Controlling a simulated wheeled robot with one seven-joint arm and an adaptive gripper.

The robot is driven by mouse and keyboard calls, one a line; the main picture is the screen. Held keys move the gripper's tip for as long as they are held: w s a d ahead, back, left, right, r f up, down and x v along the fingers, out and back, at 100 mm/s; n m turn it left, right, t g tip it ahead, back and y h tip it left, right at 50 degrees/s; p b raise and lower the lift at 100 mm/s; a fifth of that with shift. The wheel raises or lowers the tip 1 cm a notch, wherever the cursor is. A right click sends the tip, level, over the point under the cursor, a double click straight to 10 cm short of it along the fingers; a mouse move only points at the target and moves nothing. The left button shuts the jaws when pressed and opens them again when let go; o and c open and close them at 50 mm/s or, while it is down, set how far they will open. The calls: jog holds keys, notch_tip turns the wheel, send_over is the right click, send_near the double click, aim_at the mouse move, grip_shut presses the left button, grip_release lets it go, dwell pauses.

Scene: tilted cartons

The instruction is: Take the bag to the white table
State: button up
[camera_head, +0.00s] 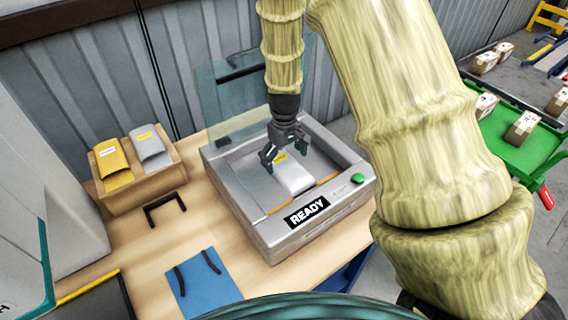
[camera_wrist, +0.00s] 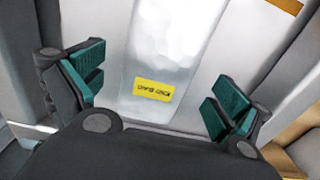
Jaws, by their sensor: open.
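The bag (camera_head: 296,176) is a silvery white pouch with a yellow label. It lies in the chamber of a grey machine (camera_head: 268,226) whose display reads READY. My gripper (camera_head: 286,158) is open just above the bag, pointing down. In the wrist view, the bag (camera_wrist: 165,50) runs between the spread teal finger pads, with its label near the palm. The fingers look apart from the bag, though contact cannot be judged exactly. No white table can be made out with certainty.
The machine's clear lid (camera_head: 225,90) stands raised behind my gripper. On the wooden worktop (camera_head: 130,245) are a box (camera_head: 150,185) with yellow and grey pouches, a black handle (camera_head: 165,207) and a blue sheet (camera_head: 203,285). A green cart (camera_head: 510,145) carries cartons at right.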

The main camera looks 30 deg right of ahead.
jog(key=shift+w+f, duration=0.25)
jog(key=shift+f, duration=0.4)
jog(key=shift+w+f, duration=0.1)
jog(key=shift+f, duration=0.25)
jog(key=shift+d+f, duration=0.1)
jog(key=shift+s, duration=0.3)
jog(key=shift+w, duration=0.15)
jog(key=shift+c, duration=1)
jog(key=c, duration=0.8)
jog(key=shift+c, duration=0.2)
